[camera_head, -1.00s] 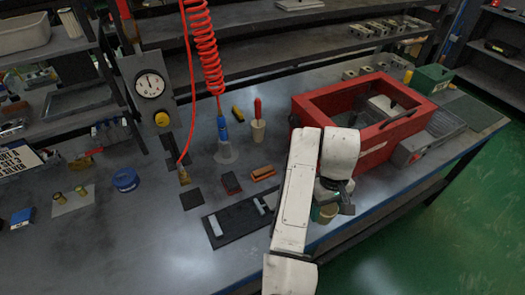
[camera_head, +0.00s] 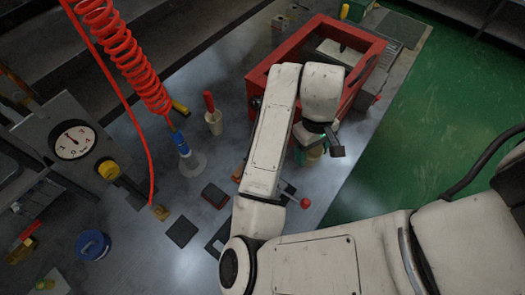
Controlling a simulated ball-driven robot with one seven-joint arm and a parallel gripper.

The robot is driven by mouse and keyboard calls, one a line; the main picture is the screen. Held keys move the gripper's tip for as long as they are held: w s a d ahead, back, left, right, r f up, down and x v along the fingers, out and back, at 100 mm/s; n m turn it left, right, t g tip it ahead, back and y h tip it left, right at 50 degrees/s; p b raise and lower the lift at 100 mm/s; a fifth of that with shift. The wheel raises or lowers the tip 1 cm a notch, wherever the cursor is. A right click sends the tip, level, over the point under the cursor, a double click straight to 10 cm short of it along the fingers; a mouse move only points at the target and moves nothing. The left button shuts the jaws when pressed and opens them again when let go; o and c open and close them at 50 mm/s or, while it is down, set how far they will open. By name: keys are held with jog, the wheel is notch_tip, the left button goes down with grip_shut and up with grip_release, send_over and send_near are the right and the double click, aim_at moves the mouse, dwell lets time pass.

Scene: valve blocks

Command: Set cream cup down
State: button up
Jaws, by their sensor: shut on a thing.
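My gripper (camera_head: 318,146) is at the end of my white arm, right of the picture's middle. It is shut on the cream cup (camera_head: 312,157), which shows only in part below the dark gripper parts. The cup is near the bench's right edge, in front of the red box; I cannot tell whether it touches the bench. Another pale cup (camera_head: 214,124) stands on the bench to the left, with a red-handled tool upright in it.
The red open box (camera_head: 367,72) stands behind my gripper. A red coiled hose (camera_head: 122,60) hangs at the left, above a blue nozzle (camera_head: 181,145). A gauge (camera_head: 74,142) and a blue round container (camera_head: 93,245) are at the far left. A red knob (camera_head: 305,203) is close below my arm.

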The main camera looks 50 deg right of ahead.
jog(key=w+f+b, duration=0.1)
jog(key=w+f, duration=0.2)
jog(key=w+f+b, duration=0.1)
jog(key=w+f, duration=0.2)
jog(key=w, duration=0.1)
jog(key=w+a+f+b, duration=0.1)
jog(key=w+f+b, duration=0.1)
jog(key=w, duration=0.1)
jog(key=shift+w+f, duration=0.2)
jog(key=shift+f, duration=0.2)
jog(key=shift+a+f+p, duration=0.1)
jog(key=shift+f+p, duration=0.25)
jog(key=shift+f, duration=1)
jog(key=shift+f, duration=0.2)
jog(key=o, duration=1)
jog(key=shift+o, duration=0.2)
